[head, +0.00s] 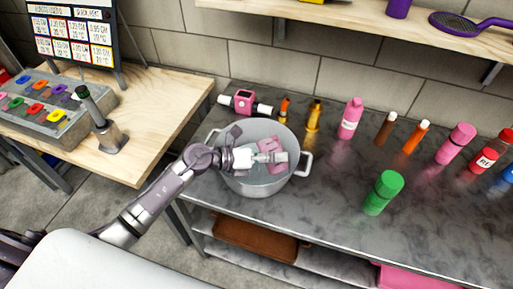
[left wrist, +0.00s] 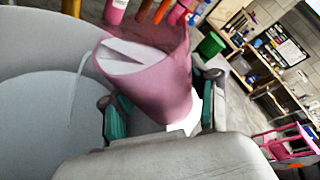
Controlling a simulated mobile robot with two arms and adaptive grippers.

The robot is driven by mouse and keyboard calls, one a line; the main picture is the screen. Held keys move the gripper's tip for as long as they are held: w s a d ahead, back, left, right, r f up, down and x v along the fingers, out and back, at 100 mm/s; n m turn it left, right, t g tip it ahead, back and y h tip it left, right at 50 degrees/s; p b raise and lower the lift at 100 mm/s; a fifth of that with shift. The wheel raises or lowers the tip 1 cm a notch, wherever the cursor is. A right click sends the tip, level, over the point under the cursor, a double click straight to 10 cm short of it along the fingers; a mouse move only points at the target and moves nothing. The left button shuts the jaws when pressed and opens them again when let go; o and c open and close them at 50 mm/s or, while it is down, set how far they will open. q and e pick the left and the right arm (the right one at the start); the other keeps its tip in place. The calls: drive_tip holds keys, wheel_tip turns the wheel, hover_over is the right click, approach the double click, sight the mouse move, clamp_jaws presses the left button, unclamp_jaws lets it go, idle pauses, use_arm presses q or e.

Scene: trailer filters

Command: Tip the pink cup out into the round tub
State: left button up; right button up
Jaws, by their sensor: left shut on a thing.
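The round tub (head: 264,189) is a grey metal pot with side handles, standing on the dark marbled counter. My left gripper (head: 276,157) is over the tub's opening, shut on the pink cup (head: 266,143). In the left wrist view the cup (left wrist: 167,84) is between the teal finger pads, its open mouth toward the upper left. Something pale with a wedge-shaped edge shows in the mouth; I cannot tell what it is. The tub's pale inner wall (left wrist: 40,105) fills the left of that view. The cup's exact tilt is unclear. My right gripper is not in view.
A green bottle (head: 382,192) stands on the counter (head: 330,200) right of the tub. Several bottles, including a pink one (head: 350,118), line the back. A pink-and-white device (head: 244,101) lies behind the tub. A wooden table (head: 150,110) is at left.

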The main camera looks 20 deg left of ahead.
use_arm(q)
drive_tip(key=shift+f+n+h+b, duration=0.2)
drive_tip(key=shift+n+h+b, duration=0.1)
drive_tip(key=shift+n+b, duration=0.25)
idle(0.5)
drive_tip(key=shift+r+n+h, duration=0.3)
drive_tip(key=shift+r+n, duration=0.15)
drive_tip(key=shift+n, duration=0.2)
idle(0.9)
drive_tip(key=shift+f+n+h+b, duration=0.35)
drive_tip(key=shift+n+h, duration=0.05)
drive_tip(key=shift+n, duration=0.3)
idle(1.0)
drive_tip(key=shift+w+a+f+n+h+b, duration=0.3)
drive_tip(key=shift+w+a+n+b, duration=0.25)
drive_tip(key=shift+a+n+b, duration=0.2)
idle(0.8)
drive_tip(key=shift+w+a+r+n+h+p, duration=0.15)
drive_tip(key=shift+r+n+h, duration=0.15)
drive_tip(key=shift+n, duration=0.3)
drive_tip(key=shift+w+r+n+h+p, duration=0.1)
drive_tip(key=shift+r+n+h+p, duration=0.1)
drive_tip(key=shift+r+n, duration=0.25)
idle(1.1)
